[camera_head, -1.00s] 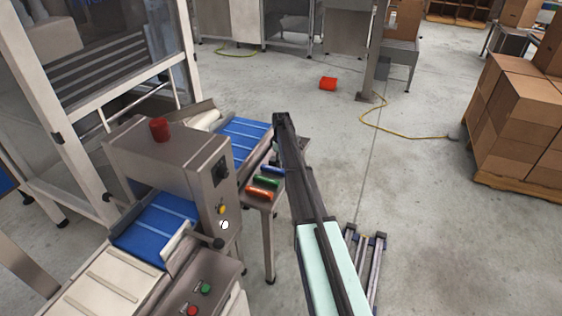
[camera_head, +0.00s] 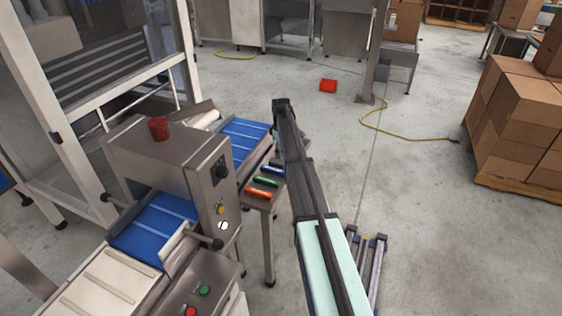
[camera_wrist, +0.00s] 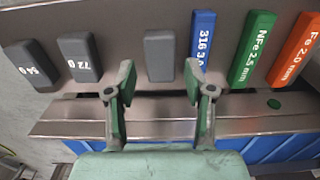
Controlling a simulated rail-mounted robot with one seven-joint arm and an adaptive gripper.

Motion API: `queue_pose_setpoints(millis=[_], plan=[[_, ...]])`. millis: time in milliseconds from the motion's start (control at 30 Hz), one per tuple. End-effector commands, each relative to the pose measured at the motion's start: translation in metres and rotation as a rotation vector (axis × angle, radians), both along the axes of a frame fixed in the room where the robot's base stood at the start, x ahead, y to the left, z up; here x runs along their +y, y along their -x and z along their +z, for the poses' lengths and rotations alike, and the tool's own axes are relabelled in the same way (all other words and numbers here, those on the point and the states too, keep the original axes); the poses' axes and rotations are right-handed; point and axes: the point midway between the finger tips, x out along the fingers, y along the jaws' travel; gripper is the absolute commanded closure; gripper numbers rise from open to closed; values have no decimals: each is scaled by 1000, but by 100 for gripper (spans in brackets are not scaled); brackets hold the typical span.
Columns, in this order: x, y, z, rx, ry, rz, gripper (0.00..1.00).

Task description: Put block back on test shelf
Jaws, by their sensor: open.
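In the wrist view a metal shelf (camera_wrist: 118,18) carries a row of blocks. From left they are a dark grey block marked 54 0 (camera_wrist: 31,65), a grey one marked 72 0 (camera_wrist: 80,57), an unmarked grey block (camera_wrist: 160,56), a blue block (camera_wrist: 202,38), a green block marked NFe 2.5 mm (camera_wrist: 252,48) and an orange block marked Fe 2.0 mm (camera_wrist: 296,50). My gripper (camera_wrist: 160,88) is open and empty. The unmarked block appears between its fingertips; I cannot tell their depth gap. In the head view the shelf (camera_head: 259,206) stands beside my arm, which hides the grey blocks.
A metal weigher housing with a red lamp (camera_head: 158,128) and blue conveyor belts (camera_head: 155,223) stand left of the shelf. Cartons (camera_head: 515,125) stand on a pallet at right. The floor between is mostly clear.

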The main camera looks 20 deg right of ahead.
Motion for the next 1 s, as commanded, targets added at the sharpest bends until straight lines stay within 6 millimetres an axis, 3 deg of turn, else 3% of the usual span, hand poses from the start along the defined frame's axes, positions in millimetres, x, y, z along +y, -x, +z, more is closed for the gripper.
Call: queue_pose_setpoints(millis=[200,400,1000], plan=[[0,0,37,-2,1,0,47],[0,0,55,0,0,0,47],[2,4,56,4,-4,-5,47]])
